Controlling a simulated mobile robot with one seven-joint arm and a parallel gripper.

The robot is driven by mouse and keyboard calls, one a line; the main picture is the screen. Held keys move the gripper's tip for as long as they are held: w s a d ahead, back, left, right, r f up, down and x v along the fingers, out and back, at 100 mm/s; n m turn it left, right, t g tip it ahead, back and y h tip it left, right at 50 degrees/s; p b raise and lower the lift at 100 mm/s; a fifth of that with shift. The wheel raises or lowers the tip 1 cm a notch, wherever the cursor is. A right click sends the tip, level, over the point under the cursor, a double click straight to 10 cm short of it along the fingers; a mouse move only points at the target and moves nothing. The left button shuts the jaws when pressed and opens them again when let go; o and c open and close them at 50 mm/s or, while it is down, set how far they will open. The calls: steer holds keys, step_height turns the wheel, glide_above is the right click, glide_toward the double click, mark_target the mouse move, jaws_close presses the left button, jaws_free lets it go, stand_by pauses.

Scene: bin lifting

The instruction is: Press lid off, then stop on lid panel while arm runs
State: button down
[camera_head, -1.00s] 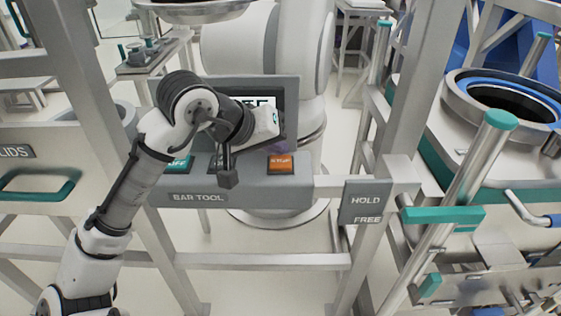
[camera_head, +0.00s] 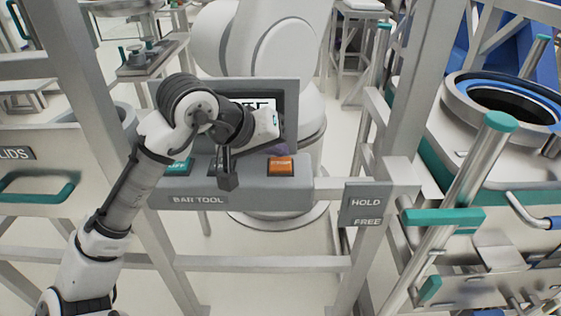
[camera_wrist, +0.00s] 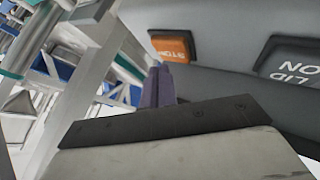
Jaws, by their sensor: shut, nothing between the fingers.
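The grey lid panel (camera_head: 262,195) has a teal button marked OFF (camera_head: 180,167) on its left, partly covered by my arm. An orange stop button (camera_head: 281,167) is on its right. In the wrist view, the closed fingers (camera_wrist: 158,88) show near the orange stop button (camera_wrist: 172,46), and a dark button marked LID ON (camera_wrist: 292,62) is at right. I cannot tell whether the fingertips touch the panel.
A screen (camera_head: 262,104) stands behind the panel, partly hidden by my gripper. A large white machine arm (camera_head: 285,45) is behind it. Metal frame posts (camera_head: 405,110) stand on both sides. A HOLD/FREE plate (camera_head: 366,204) and a teal-handled bar (camera_head: 442,216) are at right, near an open round vessel (camera_head: 500,100).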

mark_target(276, 165)
steer(key=shift+f, duration=0.1)
stand_by(0.7)
steer(key=shift+f, duration=0.35)
steer(key=shift+f+b, duration=0.5)
stand_by(0.7)
steer(key=shift+r, duration=0.1)
steer(key=shift+r+p, duration=0.85)
steer(key=shift+p, duration=0.1)
step_height(276, 165, up, 5)
steer(key=p, duration=0.4)
steer(key=shift+p, duration=0.3)
